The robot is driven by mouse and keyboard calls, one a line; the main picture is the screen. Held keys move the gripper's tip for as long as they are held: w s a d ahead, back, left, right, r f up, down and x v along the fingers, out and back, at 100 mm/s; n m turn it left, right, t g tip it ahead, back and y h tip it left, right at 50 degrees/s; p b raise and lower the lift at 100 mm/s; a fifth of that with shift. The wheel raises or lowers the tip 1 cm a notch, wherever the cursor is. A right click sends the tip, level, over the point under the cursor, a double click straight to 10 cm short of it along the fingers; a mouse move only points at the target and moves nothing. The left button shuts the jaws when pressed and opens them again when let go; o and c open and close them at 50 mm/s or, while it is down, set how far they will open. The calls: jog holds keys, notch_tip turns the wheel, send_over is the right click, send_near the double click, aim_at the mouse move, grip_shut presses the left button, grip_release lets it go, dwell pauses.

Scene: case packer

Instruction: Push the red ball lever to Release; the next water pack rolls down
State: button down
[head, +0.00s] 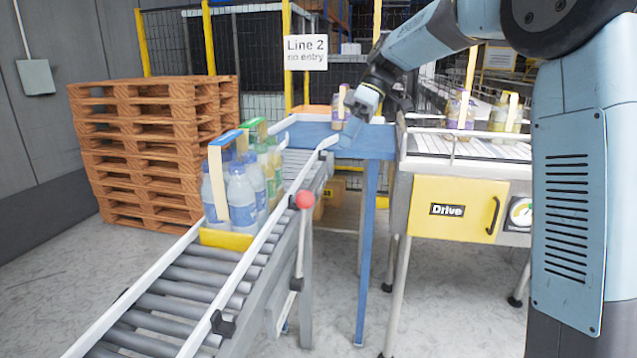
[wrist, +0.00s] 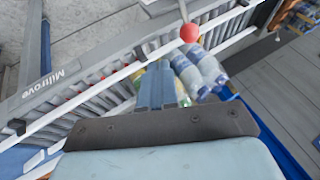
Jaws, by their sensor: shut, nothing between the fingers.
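The red ball lever (head: 305,199) stands at the right side of the roller conveyor, its ball on top of a pale rod. The red ball also shows in the wrist view (wrist: 190,33), beyond my fingertips. A water pack (head: 243,200) of clear bottles with a blue-topped carrier stands on the rollers behind a yellow stop (head: 225,240). Its bottles seem to show in the wrist view (wrist: 195,72). My gripper (head: 346,132) is shut and empty, above the blue table, right of and behind the lever, apart from it. Its closed fingers (wrist: 155,82) fill the wrist view's middle. No Release marking is legible.
A green-topped pack (head: 262,140) stands behind the water pack. The lower conveyor rollers (head: 165,305) are empty. A blue table (head: 375,145) and a yellow Drive cabinet (head: 455,208) stand to the right. Stacked pallets (head: 150,150) stand left.

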jog(key=shift+w+a+f+n+g, duration=0.15)
jog(key=shift+w+a+n+g, duration=0.15)
jog(key=shift+w+a+n, duration=0.3)
jog(key=s+a+f, duration=0.5)
jog(key=s+f, duration=0.2)
jog(key=f, duration=0.1)
jog(key=shift+s+a, duration=0.25)
jog(key=shift+s, duration=0.05)
jog(key=shift+f, duration=0.1)
